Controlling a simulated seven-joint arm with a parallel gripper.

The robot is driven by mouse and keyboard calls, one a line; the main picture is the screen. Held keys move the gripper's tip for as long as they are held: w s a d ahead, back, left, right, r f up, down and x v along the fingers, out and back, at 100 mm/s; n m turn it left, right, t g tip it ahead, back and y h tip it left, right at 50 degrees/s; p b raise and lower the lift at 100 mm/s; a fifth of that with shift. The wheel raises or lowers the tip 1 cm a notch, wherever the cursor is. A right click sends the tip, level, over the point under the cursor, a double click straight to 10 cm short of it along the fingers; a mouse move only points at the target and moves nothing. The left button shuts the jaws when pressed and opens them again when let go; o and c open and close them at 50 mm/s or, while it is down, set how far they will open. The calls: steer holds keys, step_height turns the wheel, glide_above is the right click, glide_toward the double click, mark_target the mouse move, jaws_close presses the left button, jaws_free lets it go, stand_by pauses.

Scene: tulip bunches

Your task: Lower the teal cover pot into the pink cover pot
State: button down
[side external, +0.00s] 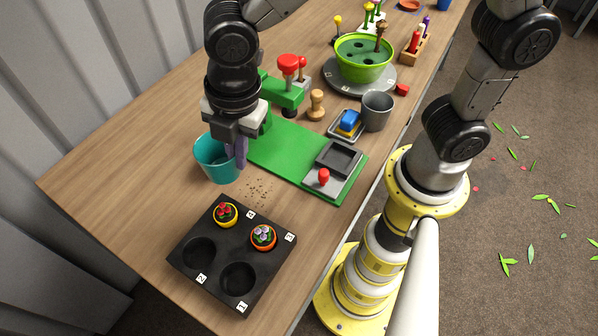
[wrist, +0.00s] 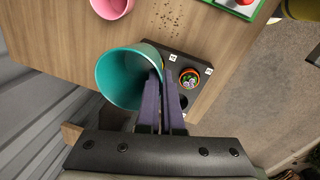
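The teal cover pot (side external: 212,165) hangs from my gripper (side external: 237,160) at the left of the table in the side external view. In the wrist view the teal pot (wrist: 118,80) is large, with its open mouth showing. The purple fingers of my gripper (wrist: 161,90) are closed on its right wall at the rim, and the pot appears to be above the table. The pink cover pot (wrist: 112,5) is partly cut off at the top of the wrist view, apart from the teal pot. I cannot make it out in the side external view.
A black tray (side external: 190,268) with numbered wells holds two small flower pots at the front. Dark crumbs (side external: 258,190) lie behind it. A green mat (side external: 290,150) carries a red-topped press (side external: 288,66) and a grey block. A grey cup (side external: 376,111) stands near the right edge.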

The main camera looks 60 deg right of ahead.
steer(key=w+d+f+m, duration=0.2)
steer(key=w+d, duration=0.4)
steer(key=w, duration=0.4)
steer(key=shift+f+m, duration=0.3)
steer(key=shift+w+f, duration=0.1)
steer(key=shift+f, duration=2.15)
steer(key=shift+f, duration=1.7)
steer(key=shift+r, duration=0.15)
steer(key=c, duration=1)
jaws_free()
